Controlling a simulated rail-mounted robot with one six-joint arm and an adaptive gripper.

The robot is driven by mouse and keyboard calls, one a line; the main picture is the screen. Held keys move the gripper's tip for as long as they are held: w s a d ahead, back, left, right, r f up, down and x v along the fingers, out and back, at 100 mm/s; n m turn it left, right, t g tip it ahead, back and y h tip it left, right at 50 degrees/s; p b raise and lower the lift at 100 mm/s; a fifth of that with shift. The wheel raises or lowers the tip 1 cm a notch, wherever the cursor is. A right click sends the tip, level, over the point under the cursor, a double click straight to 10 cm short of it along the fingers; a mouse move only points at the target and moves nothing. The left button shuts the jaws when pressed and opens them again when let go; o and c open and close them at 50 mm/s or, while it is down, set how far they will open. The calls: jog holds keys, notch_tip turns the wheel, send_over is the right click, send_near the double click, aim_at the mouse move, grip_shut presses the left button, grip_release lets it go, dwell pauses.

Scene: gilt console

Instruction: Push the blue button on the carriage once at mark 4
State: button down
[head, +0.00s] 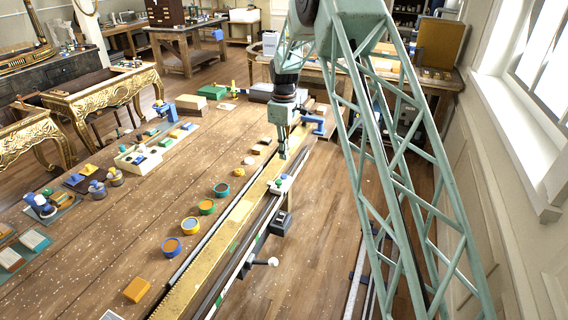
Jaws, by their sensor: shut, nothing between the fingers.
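My gripper (283,156) is shut and empty, pointing down above the far half of a long gilt rail (205,268). Just below its tips, a small pale carriage-like block (280,184) sits on the rail with small coloured spots on it, one of them green. I cannot make out a blue button there. The gripper looks close to this block, but I cannot tell whether it touches. The mark numbers along the rail are too small to read.
Several round tins (190,225) stand in a row left of the rail, with an orange block (137,289) nearer. A blue clamp (315,124) stands at the rail's far end. A dark knob box (281,223) juts out right of the rail.

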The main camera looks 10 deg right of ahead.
jog(key=shift+r, duration=2.3)
jog(key=s+r+m+t+b, duration=0.1)
jog(key=s+r+m+b, duration=0.2)
jog(key=s+r, duration=1)
jog(key=s+r+m+t+b, duration=0.1)
jog(key=s+r+m+b, duration=0.15)
jog(key=s+r, duration=1.1)
jog(key=s+f+m+b, duration=0.1)
jog(key=s+f+b, duration=0.1)
jog(key=s, duration=1.1)
jog(key=s+f+m+t+b, duration=0.1)
jog(key=s+f, duration=0.3)
jog(key=s, duration=1)
jog(key=s+f+m+t+b, duration=0.1)
jog(key=s+f+m+b, duration=0.2)
jog(key=s, duration=1)
jog(key=shift+s+f, duration=0.25)
jog(key=shift+f, duration=0.1)
